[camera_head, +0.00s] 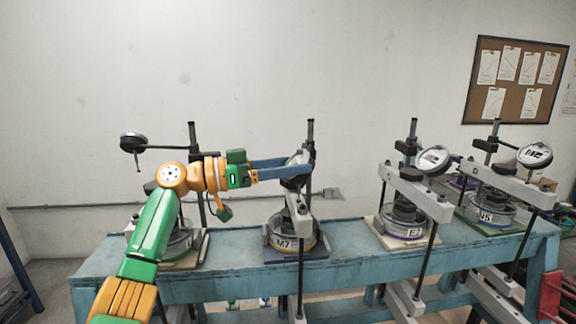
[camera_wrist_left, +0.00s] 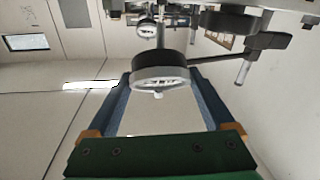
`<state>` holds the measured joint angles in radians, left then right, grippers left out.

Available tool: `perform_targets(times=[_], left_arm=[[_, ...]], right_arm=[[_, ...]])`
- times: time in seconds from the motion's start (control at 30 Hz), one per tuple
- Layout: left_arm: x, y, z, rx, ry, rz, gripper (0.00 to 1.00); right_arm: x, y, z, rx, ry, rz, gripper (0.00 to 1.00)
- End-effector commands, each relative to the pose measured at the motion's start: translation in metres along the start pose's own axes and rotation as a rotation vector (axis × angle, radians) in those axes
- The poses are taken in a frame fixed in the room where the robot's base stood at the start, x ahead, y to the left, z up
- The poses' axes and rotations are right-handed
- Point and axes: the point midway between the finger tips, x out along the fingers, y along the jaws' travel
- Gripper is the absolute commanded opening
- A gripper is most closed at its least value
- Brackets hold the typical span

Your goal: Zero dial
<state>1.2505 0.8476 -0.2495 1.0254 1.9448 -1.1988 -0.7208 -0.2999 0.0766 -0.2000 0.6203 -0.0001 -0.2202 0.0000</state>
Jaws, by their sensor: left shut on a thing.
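My left gripper (camera_head: 300,167) reaches across to the M7 frame and is shut on its dial (camera_head: 296,180), with blue fingers on either side. The fingers partly hide this dial in the head view. In the left wrist view the round dark-rimmed dial (camera_wrist_left: 160,82) sits between the blue fingers of my left gripper (camera_wrist_left: 160,88); its face is seen too edge-on to read. The M7 frame (camera_head: 298,212) has a grey lever beam over a round cell labelled M7 (camera_head: 284,244). My right gripper is not in view.
A blue bench (camera_head: 340,262) carries several lever frames in a row. Other dials stand at the far left (camera_head: 133,141), on the E-labelled frame (camera_head: 433,159) and at the right (camera_head: 535,155). A cork board (camera_head: 516,80) hangs on the wall behind.

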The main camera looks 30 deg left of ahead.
Motion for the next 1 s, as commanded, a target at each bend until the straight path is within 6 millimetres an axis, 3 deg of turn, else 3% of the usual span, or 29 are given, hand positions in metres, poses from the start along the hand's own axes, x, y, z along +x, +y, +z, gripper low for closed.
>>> perform_targets(times=[0.13,0.17,0.2,0.47,0.6,0.77,1.0], left_arm=[[0.0,0.0,0.0,-0.002,0.0,0.0,0.31],[0.0,0.0,0.0,-0.003,0.0,0.0,0.89],[0.0,0.0,0.0,-0.003,-0.001,0.0,1.0],[-0.003,-0.001,0.002,-0.002,0.0,-0.002,1.0],[-0.031,-0.002,0.007,-0.002,0.002,-0.004,1.0],[-0.061,-0.001,0.004,-0.002,0.001,-0.002,1.0],[-0.07,0.0,0.001,-0.003,-0.002,0.001,1.0]], right_arm=[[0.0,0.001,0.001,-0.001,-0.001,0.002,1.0],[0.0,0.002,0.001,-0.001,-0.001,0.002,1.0],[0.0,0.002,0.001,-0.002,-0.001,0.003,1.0],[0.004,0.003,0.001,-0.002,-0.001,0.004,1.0],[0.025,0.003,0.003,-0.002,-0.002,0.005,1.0],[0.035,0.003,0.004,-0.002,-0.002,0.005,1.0],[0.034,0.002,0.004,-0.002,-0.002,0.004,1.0]])
